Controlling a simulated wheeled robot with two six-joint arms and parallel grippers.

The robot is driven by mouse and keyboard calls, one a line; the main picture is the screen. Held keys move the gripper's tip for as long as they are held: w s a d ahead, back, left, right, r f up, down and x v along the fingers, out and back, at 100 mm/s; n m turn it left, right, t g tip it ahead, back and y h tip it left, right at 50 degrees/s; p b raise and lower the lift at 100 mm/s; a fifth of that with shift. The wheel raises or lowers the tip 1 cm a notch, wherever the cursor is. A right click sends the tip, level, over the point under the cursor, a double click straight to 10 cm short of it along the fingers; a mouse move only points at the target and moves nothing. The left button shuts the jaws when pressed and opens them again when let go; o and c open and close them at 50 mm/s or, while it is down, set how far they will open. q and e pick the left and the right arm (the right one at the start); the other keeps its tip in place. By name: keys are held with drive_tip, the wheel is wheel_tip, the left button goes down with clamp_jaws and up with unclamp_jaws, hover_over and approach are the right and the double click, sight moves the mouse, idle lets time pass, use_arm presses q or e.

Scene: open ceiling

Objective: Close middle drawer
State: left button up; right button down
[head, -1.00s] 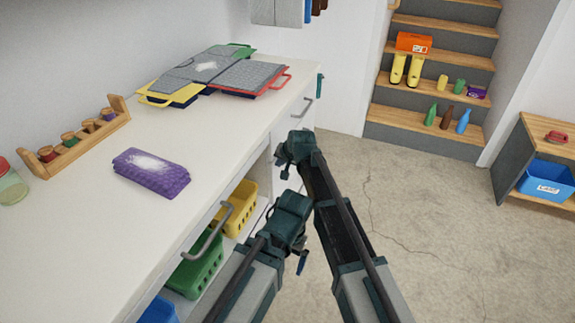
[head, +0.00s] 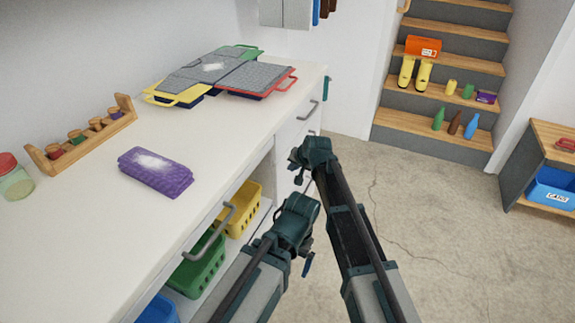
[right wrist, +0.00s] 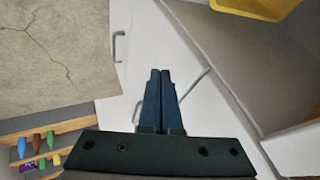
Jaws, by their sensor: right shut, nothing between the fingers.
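The white drawer stack (head: 291,140) is at the far end of the counter, and its top drawer handle (head: 307,110) shows. The middle drawer front is mostly hidden behind my right gripper (head: 300,174); I cannot tell how far out it stands. In the right wrist view my right gripper (right wrist: 160,92) is shut and empty in front of white drawer fronts (right wrist: 150,40). A grey handle (right wrist: 118,47) shows there to the left, and a thin grey bar (right wrist: 196,85) is just right of the fingertips. My left gripper (head: 297,222) is low beside the counter; its fingers are unclear.
A yellow basket (head: 243,210) and a green basket (head: 198,264) sit in the open shelf under the counter. A purple folded cloth-like item (head: 156,172) lies on the counter (head: 110,235). The floor (head: 440,215) to the right is clear; stairs (head: 440,125) stand behind.

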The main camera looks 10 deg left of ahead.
drive_tip(key=p+v, duration=0.8)
drive_tip(key=v, duration=0.2)
drive_tip(key=shift+s+d, duration=0.15)
drive_tip(key=shift+d, duration=0.25)
drive_tip(key=s+d+f+n+g+h, duration=0.1)
drive_tip(key=s+d+f+g+h, duration=0.15)
drive_tip(key=s+d, duration=0.85)
drive_tip(key=s+d+f+n+g+h, duration=0.1)
drive_tip(key=s+d+f+g+h, duration=0.15)
drive_tip(key=s+d, duration=0.95)
drive_tip(key=s+a+n+g, duration=0.1)
drive_tip(key=s+a+n, duration=0.4)
drive_tip(key=a, duration=0.7)
wheel_tip(320, 180, up, 13)
drive_tip(key=m+p, duration=0.1)
drive_tip(key=p, duration=1.1)
drive_tip(key=shift+d, duration=0.3)
drive_tip(key=shift+s, duration=0.1)
